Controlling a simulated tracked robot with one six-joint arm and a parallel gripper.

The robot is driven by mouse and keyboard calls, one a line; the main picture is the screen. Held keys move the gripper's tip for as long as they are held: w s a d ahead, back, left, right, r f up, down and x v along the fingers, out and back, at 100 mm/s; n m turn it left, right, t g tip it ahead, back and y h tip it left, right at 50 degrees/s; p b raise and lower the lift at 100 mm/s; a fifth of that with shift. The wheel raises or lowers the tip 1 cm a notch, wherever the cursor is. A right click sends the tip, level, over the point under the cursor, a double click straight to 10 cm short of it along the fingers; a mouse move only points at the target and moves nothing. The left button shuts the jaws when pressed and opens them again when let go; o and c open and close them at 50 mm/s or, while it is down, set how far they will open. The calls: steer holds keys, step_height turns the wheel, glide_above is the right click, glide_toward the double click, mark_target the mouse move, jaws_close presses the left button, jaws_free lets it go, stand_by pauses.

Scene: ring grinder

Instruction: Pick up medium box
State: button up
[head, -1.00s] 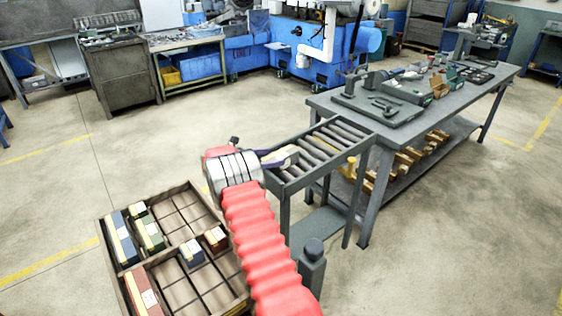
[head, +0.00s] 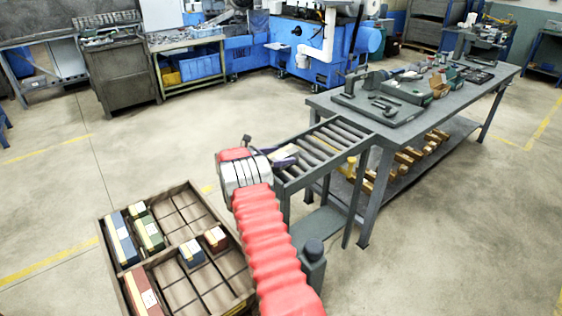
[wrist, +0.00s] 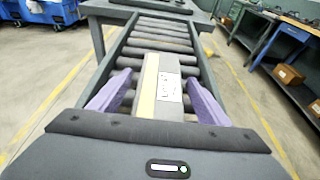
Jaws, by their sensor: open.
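A box (wrist: 161,88) with a cream strip, a grey-brown side and a white label lies on the roller conveyor (wrist: 192,49) in the wrist view. My gripper (wrist: 155,90) is open, with its two purple fingers on either side of the box. The near end of the box is hidden behind the gripper body, and I cannot tell whether the fingers touch it. In the head view my gripper (head: 285,157) is over the near end of the conveyor, and my red arm hides part of it.
A wooden crate (head: 172,187) with compartments stands at the lower left, holding several blue, green and red boxes (head: 123,240). A grey workbench (head: 430,117) with tools adjoins the conveyor's far end. Open floor lies to the left and right.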

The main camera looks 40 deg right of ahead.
mark_target(280, 154)
steer(key=shift+c, duration=0.3)
steer(key=shift+r, duration=0.1)
steer(key=c, duration=1.6)
step_height(280, 154, up, 10)
stand_by(0.4)
